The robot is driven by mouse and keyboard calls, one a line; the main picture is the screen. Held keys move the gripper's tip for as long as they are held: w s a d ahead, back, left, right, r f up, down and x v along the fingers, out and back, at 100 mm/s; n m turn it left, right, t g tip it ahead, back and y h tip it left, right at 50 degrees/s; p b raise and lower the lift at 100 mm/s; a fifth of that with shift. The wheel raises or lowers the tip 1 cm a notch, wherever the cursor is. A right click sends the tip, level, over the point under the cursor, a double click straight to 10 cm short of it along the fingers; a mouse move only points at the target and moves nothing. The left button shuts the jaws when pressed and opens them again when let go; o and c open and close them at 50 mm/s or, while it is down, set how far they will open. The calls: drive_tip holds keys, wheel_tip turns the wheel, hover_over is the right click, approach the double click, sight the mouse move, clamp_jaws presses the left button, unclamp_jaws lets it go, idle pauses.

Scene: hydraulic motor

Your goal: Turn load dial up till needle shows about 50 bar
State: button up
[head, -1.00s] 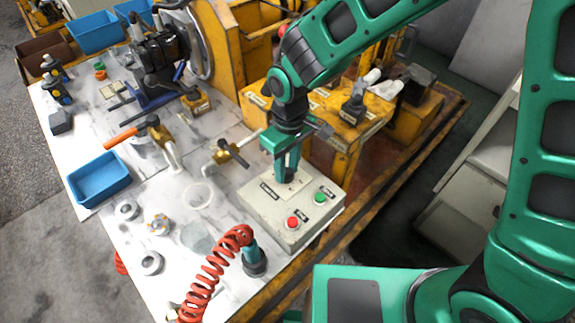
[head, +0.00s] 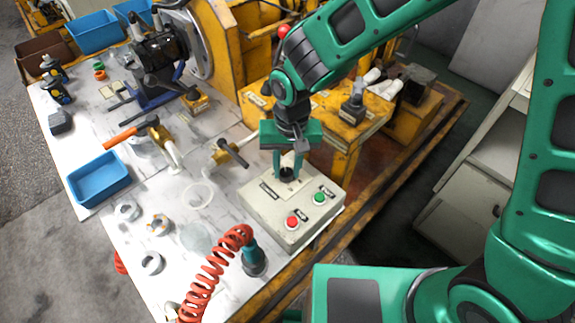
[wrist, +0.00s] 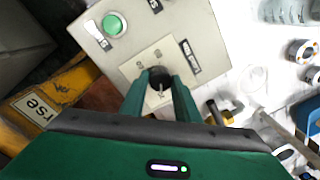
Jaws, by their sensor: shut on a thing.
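The load dial (wrist: 160,78) is a black knob with a pale pointer mark on a light plate of the grey control box (head: 262,212). In the head view the dial (head: 287,173) shows between my gripper's fingers. My gripper (head: 288,172) points down over the box, its two green fingers shut on the dial, one on each side. In the wrist view my gripper (wrist: 160,85) also has its fingers against the knob. A green button (head: 320,198) and a red button (head: 292,222) are on the same box. I cannot make out a gauge needle in either view.
A coiled red hose (head: 212,275) with a teal end stands in front of the box. A yellow valve with a dark handle (head: 232,152) is close to its left. A blue tray (head: 99,180) and metal rings (head: 152,262) lie further left on the white table.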

sight(290, 172)
drive_tip(key=shift+w, duration=0.1)
idle(0.4)
drive_tip(key=o, duration=1)
drive_tip(key=shift+o, duration=0.2)
drive_tip(key=shift+r, duration=0.1)
wheel_tip(290, 172, up, 10)
drive_tip(key=shift+d+r, duration=0.25)
drive_tip(key=shift+d, duration=0.05)
